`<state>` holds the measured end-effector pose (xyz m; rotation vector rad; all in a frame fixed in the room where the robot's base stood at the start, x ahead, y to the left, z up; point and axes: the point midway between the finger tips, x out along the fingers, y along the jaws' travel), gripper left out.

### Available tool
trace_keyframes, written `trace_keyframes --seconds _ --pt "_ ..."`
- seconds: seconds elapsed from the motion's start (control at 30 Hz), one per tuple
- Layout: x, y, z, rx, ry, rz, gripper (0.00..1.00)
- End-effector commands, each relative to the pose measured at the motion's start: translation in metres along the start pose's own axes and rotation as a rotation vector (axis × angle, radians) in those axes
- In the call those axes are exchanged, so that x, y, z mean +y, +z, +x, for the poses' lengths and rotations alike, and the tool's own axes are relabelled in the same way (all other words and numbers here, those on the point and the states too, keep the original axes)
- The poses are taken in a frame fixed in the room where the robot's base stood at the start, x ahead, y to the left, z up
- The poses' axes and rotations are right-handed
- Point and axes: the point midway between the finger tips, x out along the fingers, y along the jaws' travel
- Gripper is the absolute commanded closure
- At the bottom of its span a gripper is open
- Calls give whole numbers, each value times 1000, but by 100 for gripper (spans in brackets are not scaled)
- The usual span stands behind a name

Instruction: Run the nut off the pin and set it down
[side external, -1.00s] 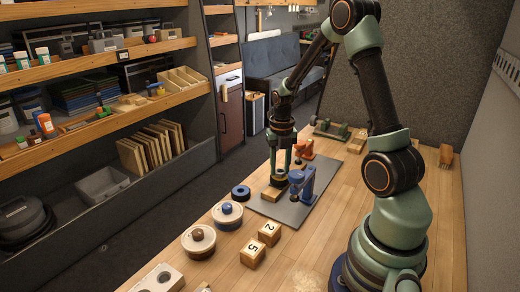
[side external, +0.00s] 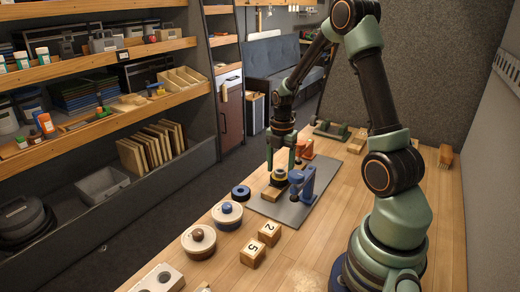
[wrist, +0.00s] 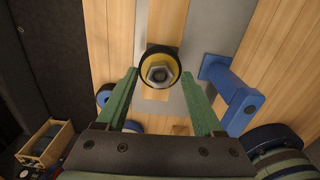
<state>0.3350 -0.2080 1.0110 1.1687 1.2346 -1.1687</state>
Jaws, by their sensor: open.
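A silver hex nut (wrist: 160,73) sits at the centre of a black and yellow round piece (wrist: 148,53) in the wrist view. The pin is hard to make out inside it. The round piece also shows in the side view (side external: 279,176), on a wooden block (side external: 269,193). My gripper (wrist: 160,77) is open, with one green finger on each side of the nut and visible gaps between. In the side view my gripper (side external: 281,168) points down over the round piece.
A blue clamp-like stand (side external: 303,182) is close on the right, on the grey mat (side external: 283,212). An orange one (side external: 306,150) stands behind. A dark blue ring (side external: 241,192), two round lidded pots (side external: 227,214) and numbered blocks (side external: 252,254) lie nearer on the table.

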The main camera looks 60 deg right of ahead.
Motion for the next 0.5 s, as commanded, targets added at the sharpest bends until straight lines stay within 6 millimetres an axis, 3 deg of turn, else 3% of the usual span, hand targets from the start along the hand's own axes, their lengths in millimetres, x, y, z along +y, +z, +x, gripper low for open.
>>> trace_keyframes --seconds 0.2,0.5 --pt "0 0 0 0 0 251 31" --pt "0 0 0 0 0 320 31"
